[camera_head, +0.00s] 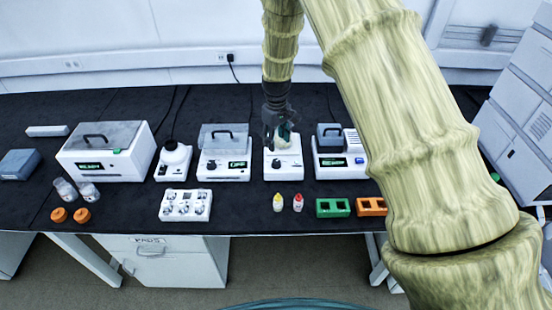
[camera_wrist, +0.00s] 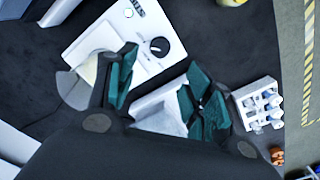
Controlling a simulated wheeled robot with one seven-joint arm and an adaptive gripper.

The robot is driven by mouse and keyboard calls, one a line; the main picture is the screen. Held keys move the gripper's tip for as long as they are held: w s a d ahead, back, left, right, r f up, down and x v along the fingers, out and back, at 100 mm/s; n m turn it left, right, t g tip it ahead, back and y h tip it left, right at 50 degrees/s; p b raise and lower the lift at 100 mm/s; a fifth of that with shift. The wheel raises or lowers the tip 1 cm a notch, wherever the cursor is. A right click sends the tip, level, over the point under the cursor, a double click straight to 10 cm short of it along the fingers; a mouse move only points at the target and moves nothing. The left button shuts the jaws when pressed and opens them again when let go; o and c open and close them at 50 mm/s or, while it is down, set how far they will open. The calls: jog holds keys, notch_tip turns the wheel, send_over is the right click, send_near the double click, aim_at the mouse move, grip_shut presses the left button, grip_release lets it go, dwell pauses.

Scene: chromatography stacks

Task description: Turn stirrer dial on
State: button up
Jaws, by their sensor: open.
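The stirrer (camera_head: 284,168) is a small white unit in the middle of the bench, with a dark dial (camera_head: 276,162) on its front. In the wrist view the stirrer (camera_wrist: 95,38) lies at the upper left, and its round black dial (camera_wrist: 160,47) has a white pointer mark. A small green-ringed spot and a dark label show near its top edge. A clear vessel (camera_wrist: 73,88) stands on the stirrer, partly hidden by a finger. My gripper (camera_head: 277,138) is above the stirrer, open and empty. In the wrist view my gripper (camera_wrist: 163,78) has its teal fingertips apart, below the dial in the picture.
A lidded device (camera_head: 224,163) stands close on the left and another unit (camera_head: 338,164) on the right. Bare bench lies directly before the stirrer.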

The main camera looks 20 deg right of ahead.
aim_at(276, 161)
jog(key=shift+f+p, duration=1.9)
jog(key=shift+f, duration=3.4)
jog(key=c, duration=1.1)
jog(key=shift+o, duration=0.2)
jog(key=shift+f+m+b, duration=0.1)
jog(key=shift+m+b, duration=0.65)
jog(key=shift+m, duration=0.05)
jog(key=shift+o, duration=0.2)
jog(key=shift+m+b, duration=0.35)
jog(key=shift+m, duration=0.35)
